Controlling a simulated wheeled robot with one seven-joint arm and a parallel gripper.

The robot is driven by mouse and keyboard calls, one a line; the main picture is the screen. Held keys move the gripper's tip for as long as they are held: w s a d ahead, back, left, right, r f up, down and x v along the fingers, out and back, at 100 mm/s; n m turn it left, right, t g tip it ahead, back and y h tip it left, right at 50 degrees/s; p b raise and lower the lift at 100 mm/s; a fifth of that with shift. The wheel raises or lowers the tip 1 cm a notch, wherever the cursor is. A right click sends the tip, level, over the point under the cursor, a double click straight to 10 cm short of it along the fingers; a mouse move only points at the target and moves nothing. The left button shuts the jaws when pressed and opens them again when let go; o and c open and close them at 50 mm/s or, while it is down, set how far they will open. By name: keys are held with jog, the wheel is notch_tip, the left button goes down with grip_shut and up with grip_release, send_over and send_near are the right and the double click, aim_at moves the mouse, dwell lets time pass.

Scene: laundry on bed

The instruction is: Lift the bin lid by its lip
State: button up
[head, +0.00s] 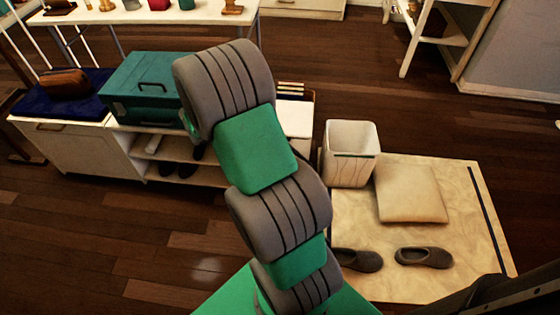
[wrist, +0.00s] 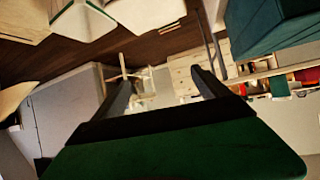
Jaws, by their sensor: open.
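A white bin (head: 350,160) stands upright at the back left corner of a cream mat. Its top looks open, and I see no separate lid on it. A teal box (head: 145,85) with a dark handle sits on a low bench; its right end is hidden behind my arm. The teal box also shows at the upper right of the wrist view (wrist: 270,25). I cannot tell which of these bears the lid and lip. My gripper (wrist: 161,77) is open and empty, its two dark fingers apart. In the head view my gripper is hidden behind my arm.
The low bench (head: 90,145) also bears a blue cushion (head: 60,98) and a brown bag (head: 64,83). The mat (head: 450,270) holds a beige cushion (head: 410,194) and dark slippers (head: 423,257). A table (head: 130,17) stands behind. Wooden floor is clear at left.

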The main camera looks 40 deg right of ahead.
jog(key=shift+o, duration=0.7)
jog(key=d+f+h+b, duration=0.1)
jog(key=d+f+b, duration=0.2)
jog(key=f, duration=0.6)
jog(key=d+f+t+h+b, duration=0.1)
jog(key=d+f+b, duration=0.3)
jog(key=f, duration=0.5)
jog(key=shift+s+d+h+b, duration=0.3)
jog(key=shift+s+d+h, duration=0.1)
jog(key=shift+d+h, duration=0.35)
notch_tip(320, 180, down, 15)
jog(key=s+n+t+b, duration=0.2)
jog(key=n+t+b, duration=0.1)
jog(key=t+b, duration=0.3)
jog(key=b+x, duration=0.1)
jog(key=x, duration=0.6)
jog(key=shift+w+f+g, duration=0.35)
jog(key=shift+g, duration=0.05)
jog(key=shift+d, duration=0.1)
jog(key=shift+c, duration=0.3)
jog(key=c, duration=1.9)
jog(key=shift+r, duration=0.1)
grip_shut()
